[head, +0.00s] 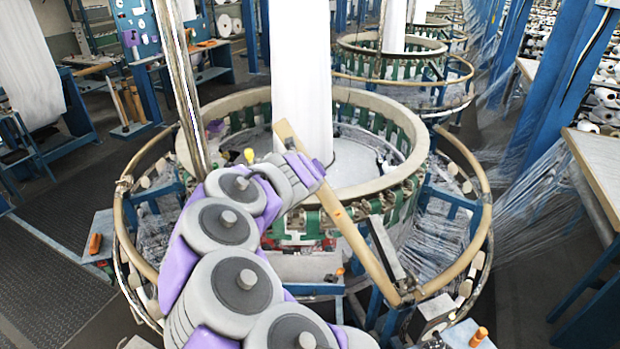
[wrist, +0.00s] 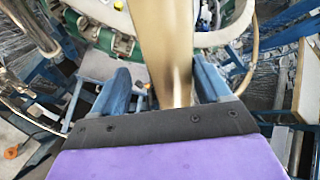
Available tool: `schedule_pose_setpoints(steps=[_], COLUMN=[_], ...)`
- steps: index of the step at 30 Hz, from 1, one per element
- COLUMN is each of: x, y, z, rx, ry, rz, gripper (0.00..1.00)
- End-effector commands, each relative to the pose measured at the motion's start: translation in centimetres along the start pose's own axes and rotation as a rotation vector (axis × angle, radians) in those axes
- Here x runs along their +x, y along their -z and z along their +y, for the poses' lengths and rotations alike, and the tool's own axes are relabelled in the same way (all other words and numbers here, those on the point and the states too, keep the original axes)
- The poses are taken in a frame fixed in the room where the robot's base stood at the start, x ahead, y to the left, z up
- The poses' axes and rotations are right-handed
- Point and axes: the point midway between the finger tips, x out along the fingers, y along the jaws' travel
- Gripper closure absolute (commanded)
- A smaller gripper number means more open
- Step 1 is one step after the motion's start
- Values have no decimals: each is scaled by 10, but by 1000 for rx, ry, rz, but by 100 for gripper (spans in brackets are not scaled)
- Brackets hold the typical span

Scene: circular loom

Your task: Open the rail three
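A tan wooden rail section (head: 345,222) stands tilted up across the front of the nearest circular loom. Its lower end meets the loom's outer ring near a bracket at the front right. Its upper end rises in front of the white fabric. My gripper (head: 312,170) is beside the upper part of this section; its fingers are hard to make out in the head view. In the wrist view, the rail (wrist: 167,40) passes between the two blue fingers of my gripper (wrist: 163,70). The fingers are spread wider than the rail. Contact on the right finger cannot be told.
The loom's fixed outer rail (head: 486,205) curves around both sides, with a gap at the front. A white fabric column (head: 301,80) rises from the centre. Blue posts and threads (head: 545,125) crowd the right. Dark floor (head: 45,285) is clear at left.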

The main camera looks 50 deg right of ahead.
Motion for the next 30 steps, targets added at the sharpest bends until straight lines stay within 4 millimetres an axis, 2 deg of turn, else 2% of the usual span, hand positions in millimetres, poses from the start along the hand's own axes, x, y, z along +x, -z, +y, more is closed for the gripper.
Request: schedule_pose_setpoints(steps=[1, 21, 30], x=[-10, -107, -126], y=[-1, 0, 1], z=[-2, -4, -2], rx=[-2, 0, 1], ry=[5, 3, -2], rz=[-2, 1, 4], gripper=[24, 24, 24])
